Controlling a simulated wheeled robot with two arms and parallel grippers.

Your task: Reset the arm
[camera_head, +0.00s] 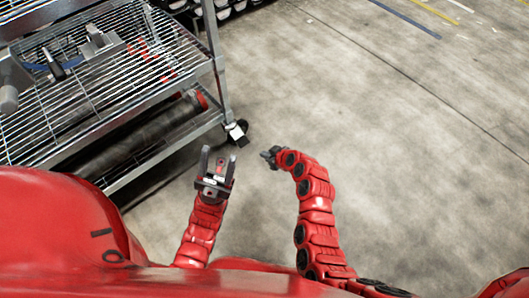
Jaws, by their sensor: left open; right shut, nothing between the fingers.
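My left gripper (219,162) is at the end of the short red arm at the lower centre-left. Its two grey fingers point up and stand apart, with nothing between them. It is over the floor, beside the lower right corner of the wire rack. My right gripper (268,155) is at the end of the longer red arm, which bends over to the left. It is small and dark in this view, close to the right of the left gripper, and holds nothing that I can see. The two grippers are apart.
A metal wire rack (120,113) on castors stands at the left, close to my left arm. Tools and grey parts (97,40) lie on its shelf. Dark bins with white items (224,12) are at the top. The concrete floor (400,130) at the right is clear.

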